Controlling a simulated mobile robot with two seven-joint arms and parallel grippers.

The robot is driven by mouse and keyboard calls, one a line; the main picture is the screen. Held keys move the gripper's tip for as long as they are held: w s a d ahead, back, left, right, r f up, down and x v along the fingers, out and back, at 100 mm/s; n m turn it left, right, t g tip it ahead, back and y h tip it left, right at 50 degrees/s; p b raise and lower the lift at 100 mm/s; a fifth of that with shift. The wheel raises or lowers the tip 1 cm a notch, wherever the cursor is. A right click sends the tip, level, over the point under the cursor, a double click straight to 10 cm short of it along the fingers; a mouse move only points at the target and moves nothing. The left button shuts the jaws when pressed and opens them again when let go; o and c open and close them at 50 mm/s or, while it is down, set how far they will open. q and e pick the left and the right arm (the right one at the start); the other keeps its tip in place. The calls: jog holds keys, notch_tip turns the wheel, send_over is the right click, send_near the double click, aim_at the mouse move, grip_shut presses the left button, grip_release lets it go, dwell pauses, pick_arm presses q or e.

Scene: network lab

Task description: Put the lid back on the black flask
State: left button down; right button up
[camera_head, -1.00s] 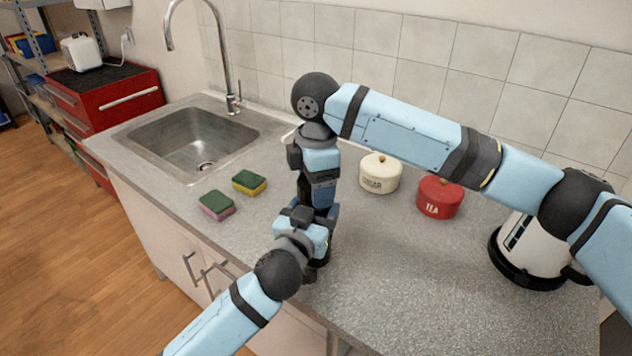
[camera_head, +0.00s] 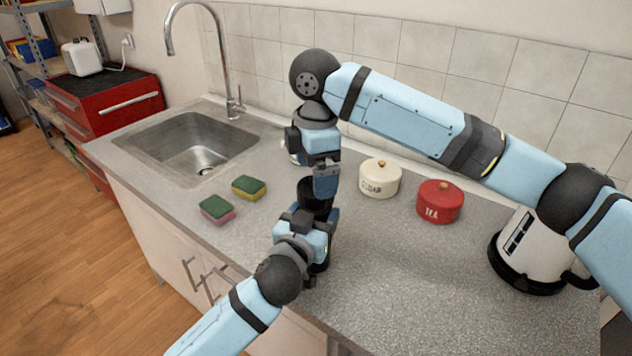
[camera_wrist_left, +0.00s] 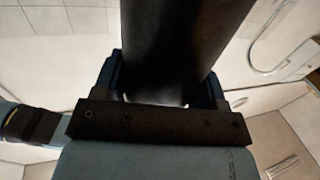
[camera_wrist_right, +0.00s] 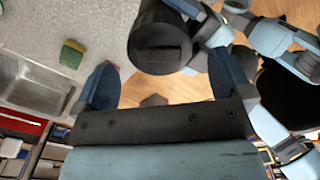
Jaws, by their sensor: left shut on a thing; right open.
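In the left wrist view the dark flask body (camera_wrist_left: 180,50) fills the space between the fingers. My right gripper (camera_head: 322,180) is open just above the flask top. In the right wrist view the flask's round top (camera_wrist_right: 160,48) looks closed by a dark lid (camera_wrist_right: 162,56) with a bar-shaped mark. The lid lies beyond the open fingers, and no gap under it can be made out.
Two sponges (camera_head: 249,187) (camera_head: 217,209) lie left of the flask, near the sink (camera_head: 195,145). A cream pot (camera_head: 380,182), a red tea pot (camera_head: 439,205) and a white kettle (camera_head: 522,248) stand to the right. The counter (camera_head: 420,275) front right is clear.

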jog(key=shift+r, duration=0.15)
jog(key=shift+c, duration=0.4)
jog(key=shift+r+n, duration=0.55)
jog(key=shift+n, duration=0.45)
notch_tip(320, 180, up, 2)
jog(key=n, duration=0.5)
jog(key=shift+r, duration=0.2)
jog(key=shift+f, duration=0.1)
jog(key=shift+f, duration=3.95)
